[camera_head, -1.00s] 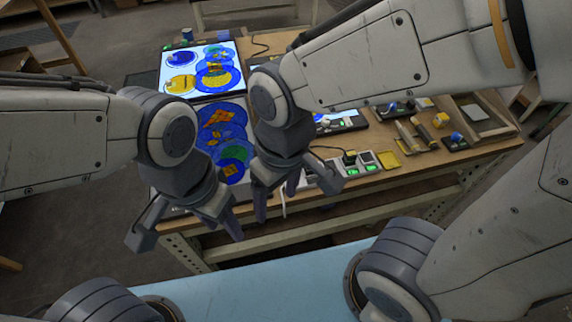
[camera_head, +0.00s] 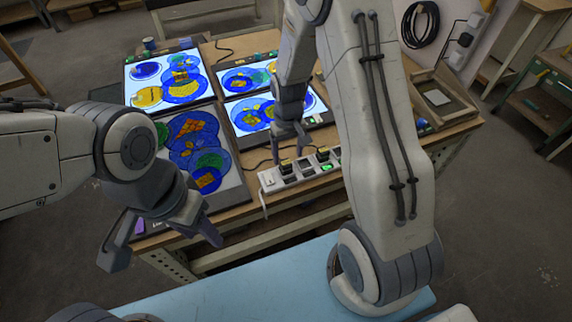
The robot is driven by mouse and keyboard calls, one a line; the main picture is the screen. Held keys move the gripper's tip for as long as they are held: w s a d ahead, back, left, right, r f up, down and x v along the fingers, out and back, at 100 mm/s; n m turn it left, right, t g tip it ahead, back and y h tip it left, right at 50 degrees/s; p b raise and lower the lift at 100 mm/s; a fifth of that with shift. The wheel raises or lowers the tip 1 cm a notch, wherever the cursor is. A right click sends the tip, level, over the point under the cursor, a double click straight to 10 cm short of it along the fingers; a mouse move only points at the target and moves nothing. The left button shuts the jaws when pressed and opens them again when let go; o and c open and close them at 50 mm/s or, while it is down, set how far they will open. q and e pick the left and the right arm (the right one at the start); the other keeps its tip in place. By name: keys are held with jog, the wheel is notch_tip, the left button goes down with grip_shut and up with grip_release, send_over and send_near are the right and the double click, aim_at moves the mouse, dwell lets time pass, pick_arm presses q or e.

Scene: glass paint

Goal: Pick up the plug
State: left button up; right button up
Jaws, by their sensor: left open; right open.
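A pale power strip (camera_head: 268,180) with several sockets lies near the table's front edge. A dark plug (camera_head: 286,167) stands in it, and another dark plug (camera_head: 322,154) sits further right. I cannot tell which plug the task means. My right gripper (camera_head: 290,148) is open and points down just above and behind the nearer plug. Its fingers look apart from the plug, though the exact gap is hard to judge. My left gripper (camera_head: 163,248) is open and empty at the table's front left, away from the strip.
Glowing light panels with blue and yellow round designs, one at the back left (camera_head: 200,95) and one in the middle (camera_head: 310,120), cover much of the table. A darker panel (camera_head: 236,185) lies at front left. A wooden tray (camera_head: 413,83) sits at the right. My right arm hides part of the table.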

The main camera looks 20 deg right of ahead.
aim_at(286, 162)
jog(key=shift+a+f+p, duration=0.1)
jog(key=shift+f+p, duration=0.25)
jog(key=shift+f, duration=0.2)
jog(key=f, duration=0.1)
jog(key=f+p, duration=0.1)
jog(key=f, duration=0.1)
jog(key=shift+w+a+f, duration=0.1)
jog(key=shift+w+f, duration=0.05)
jog(key=shift+w, duration=0.05)
jog(key=shift+f, duration=0.5)
grip_shut()
